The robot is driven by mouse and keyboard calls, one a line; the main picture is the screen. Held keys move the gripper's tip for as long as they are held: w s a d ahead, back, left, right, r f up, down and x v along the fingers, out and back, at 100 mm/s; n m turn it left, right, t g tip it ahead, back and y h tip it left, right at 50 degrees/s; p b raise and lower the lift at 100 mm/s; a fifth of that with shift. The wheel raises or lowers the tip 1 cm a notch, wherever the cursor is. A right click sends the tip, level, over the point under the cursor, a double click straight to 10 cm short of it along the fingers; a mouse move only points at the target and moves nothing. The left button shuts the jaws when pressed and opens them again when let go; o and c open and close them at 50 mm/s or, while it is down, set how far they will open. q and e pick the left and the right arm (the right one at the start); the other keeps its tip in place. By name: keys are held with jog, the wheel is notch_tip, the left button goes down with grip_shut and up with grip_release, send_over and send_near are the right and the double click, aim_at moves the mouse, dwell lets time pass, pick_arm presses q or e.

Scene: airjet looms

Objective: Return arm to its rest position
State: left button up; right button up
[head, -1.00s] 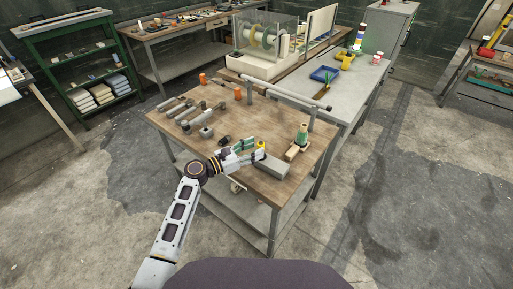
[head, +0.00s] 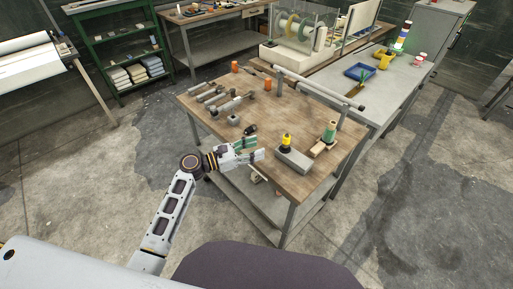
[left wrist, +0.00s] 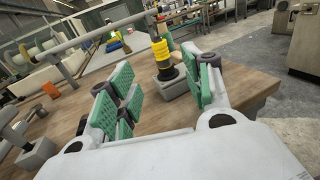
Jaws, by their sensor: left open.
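My left gripper (head: 250,152) is open and empty at the near left edge of the wooden table (head: 268,130). Its green finger pads also show in the left wrist view (left wrist: 158,98), spread apart. A yellow spool (head: 287,141) with a dark base stands upright on a grey block (head: 294,160) just right of the fingertips. In the left wrist view the yellow spool (left wrist: 161,55) stands beyond the fingers, apart from them. My right gripper is not in view.
A green cone (head: 329,131) stands on a wooden base at the table's right. Several grey metal parts (head: 213,95) and orange pieces (head: 235,67) lie at the back left. A horizontal bar (head: 318,89) runs along the back. The floor left of the table is clear.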

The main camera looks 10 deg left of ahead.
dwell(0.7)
pick_arm(q)
jog(key=s+d+f+m+g+y, duration=0.1)
jog(key=s+f+m+g+y, duration=0.25)
jog(key=s+m, duration=0.3)
jog(key=s+f+m+g+y, duration=0.2)
jog(key=s+f+m, duration=0.35)
jog(key=m, duration=0.25)
jog(key=s+a+m+y, duration=0.9)
jog(key=s+a+m, duration=0.3)
jog(key=s, duration=0.1)
notch_tip(320, 180, down, 33)
jog(key=s+g, duration=0.2)
jog(key=s, duration=0.1)
jog(key=s+a+f, duration=0.2)
jog(key=s+f, duration=0.8)
jog(key=s, duration=0.1)
jog(key=s+a+f+g, duration=0.1)
jog(key=s+a+f, duration=0.1)
jog(key=s+f, duration=0.7)
jog(key=shift+s+f+m, duration=0.35)
jog(key=shift+s, duration=0.65)
